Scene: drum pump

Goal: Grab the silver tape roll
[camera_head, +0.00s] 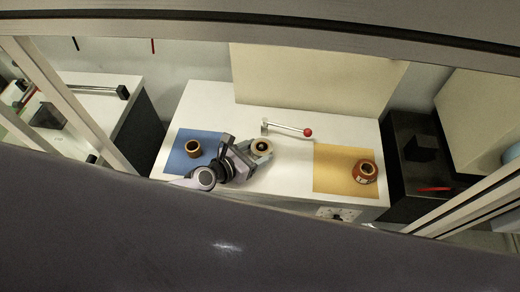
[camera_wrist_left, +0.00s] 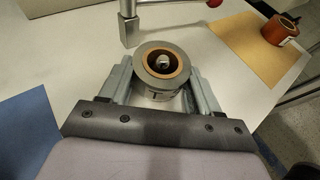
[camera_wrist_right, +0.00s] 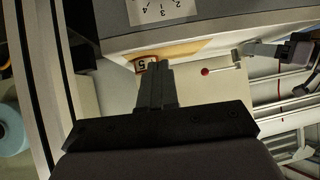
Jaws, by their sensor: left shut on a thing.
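The silver tape roll (camera_head: 262,146) has a grey outer band and a brown core. It stands on the white worktop between the two coloured mats. In the left wrist view the silver tape roll (camera_wrist_left: 163,85) sits between the fingers of my left gripper (camera_wrist_left: 160,85), which are shut on its sides. A small metallic thing shows inside its core. My left gripper (camera_head: 258,150) reaches it from the left in the head view. My right gripper (camera_wrist_right: 156,68) appears shut and empty in the right wrist view, away from the roll; it is not visible in the head view.
A brown roll (camera_head: 193,148) stands on the blue mat (camera_head: 180,163). A red-brown roll (camera_head: 364,171) stands on the orange mat (camera_head: 332,170). A metal lever (camera_head: 285,127) with a red knob is just behind the silver roll. A frame bar crosses the front.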

